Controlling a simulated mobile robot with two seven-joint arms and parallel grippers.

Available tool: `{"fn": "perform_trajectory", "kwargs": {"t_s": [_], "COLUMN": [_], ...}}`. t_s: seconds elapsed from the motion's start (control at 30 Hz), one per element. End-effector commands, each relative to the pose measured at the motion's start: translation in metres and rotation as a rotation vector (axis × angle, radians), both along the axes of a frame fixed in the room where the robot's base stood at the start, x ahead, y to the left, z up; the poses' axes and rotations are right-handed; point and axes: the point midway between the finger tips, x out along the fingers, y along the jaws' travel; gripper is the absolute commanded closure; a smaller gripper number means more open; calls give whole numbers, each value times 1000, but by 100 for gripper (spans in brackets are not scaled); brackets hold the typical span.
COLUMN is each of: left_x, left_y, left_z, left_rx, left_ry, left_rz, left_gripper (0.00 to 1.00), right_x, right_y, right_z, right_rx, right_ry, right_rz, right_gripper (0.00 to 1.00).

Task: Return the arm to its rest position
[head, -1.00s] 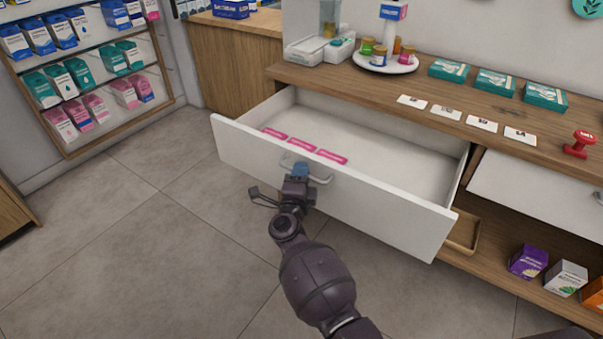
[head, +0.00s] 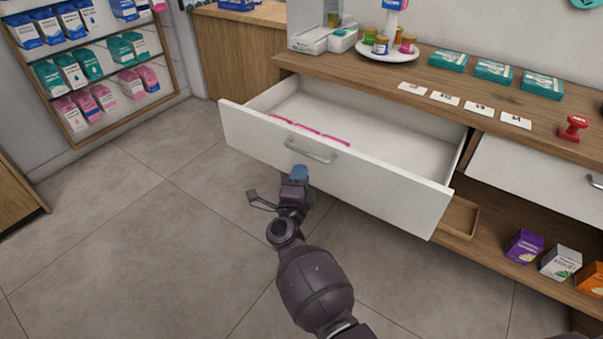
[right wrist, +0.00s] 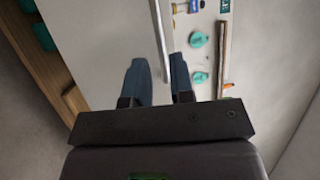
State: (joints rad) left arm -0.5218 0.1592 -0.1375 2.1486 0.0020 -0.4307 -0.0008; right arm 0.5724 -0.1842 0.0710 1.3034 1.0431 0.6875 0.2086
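My right gripper (head: 299,173) is in the head view, its blue fingertips just below and in front of the metal handle (head: 311,150) of the open white drawer (head: 330,174). In the right wrist view my right gripper (right wrist: 160,82) has its two fingers apart with nothing held between them. The handle (right wrist: 158,35) runs ahead of the gap between the fingers there. My right arm reaches forward from the lower edge of the head view. My left gripper is out of view.
The wooden counter (head: 480,103) carries white cards, teal boxes and a red stamp (head: 574,128). A second white drawer front (head: 535,180) is at right, above a shelf with boxes (head: 523,246). Stocked shelving (head: 90,72) stands at left. The tiled floor (head: 130,235) is clear.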

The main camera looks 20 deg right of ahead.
Motion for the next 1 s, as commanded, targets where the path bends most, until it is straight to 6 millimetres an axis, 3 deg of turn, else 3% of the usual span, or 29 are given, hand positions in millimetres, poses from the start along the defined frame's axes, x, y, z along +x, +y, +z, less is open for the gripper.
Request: {"fn": "perform_trajectory", "kwargs": {"t_s": [0.5,0.67,0.87,1.0], "left_x": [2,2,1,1], "left_y": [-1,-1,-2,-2], "left_z": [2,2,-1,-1], "left_rx": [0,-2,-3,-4], "left_ry": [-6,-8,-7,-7], "left_rz": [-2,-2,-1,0], "left_gripper": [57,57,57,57], "right_x": [0,7,18,9], "right_y": [0,13,43,50], "right_z": [0,1,44,63], "right_rx": [-4,-62,-292,-492], "right_ry": [3,35,31,56], "right_rz": [0,80,255,344], "right_gripper": [78,78,78,78]}}
